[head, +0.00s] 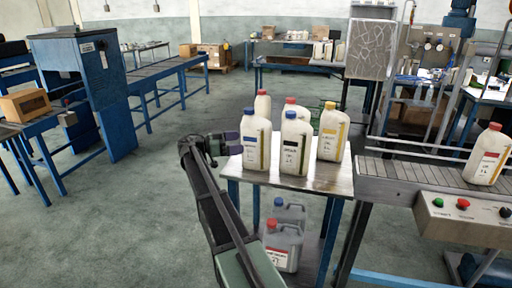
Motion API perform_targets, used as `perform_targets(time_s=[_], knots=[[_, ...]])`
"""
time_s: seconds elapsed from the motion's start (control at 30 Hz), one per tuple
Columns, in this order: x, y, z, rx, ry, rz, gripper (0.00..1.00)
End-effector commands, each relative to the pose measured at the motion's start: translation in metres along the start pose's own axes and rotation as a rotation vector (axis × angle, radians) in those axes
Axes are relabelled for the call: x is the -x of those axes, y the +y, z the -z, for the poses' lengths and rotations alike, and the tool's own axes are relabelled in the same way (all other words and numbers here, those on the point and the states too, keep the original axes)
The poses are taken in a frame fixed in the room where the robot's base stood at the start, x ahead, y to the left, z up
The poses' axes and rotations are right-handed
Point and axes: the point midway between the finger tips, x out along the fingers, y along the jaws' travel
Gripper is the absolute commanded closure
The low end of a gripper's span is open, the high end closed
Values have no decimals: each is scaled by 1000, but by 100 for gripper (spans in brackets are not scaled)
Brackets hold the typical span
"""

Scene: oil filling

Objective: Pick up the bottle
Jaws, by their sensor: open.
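Several white bottles with coloured caps stand upright on a small metal-topped table (325,178). My gripper (222,146) is at the table's left edge, just left of the nearest blue-capped bottle. It is open, with no bottle visibly in it. The small view does not show whether a finger touches that bottle.
A conveyor (402,185) with a red-capped bottle (487,156) and a button panel (465,213) stands to the right. Grey jugs (283,245) sit on the table's lower shelf. A blue machine (82,90) with a conveyor stands at left. The floor between is clear.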

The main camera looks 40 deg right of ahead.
Motion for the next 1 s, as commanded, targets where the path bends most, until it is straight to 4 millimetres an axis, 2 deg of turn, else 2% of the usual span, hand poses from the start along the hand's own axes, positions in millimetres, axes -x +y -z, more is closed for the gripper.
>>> perform_targets(time_s=[0.23, 0.47, 1.0], knots=[[-43, -2, 0, 1, 0, -2, 0], [-47, -3, 0, 1, -1, 0, 0], [-47, -3, 0, 0, -1, 0, 82]])
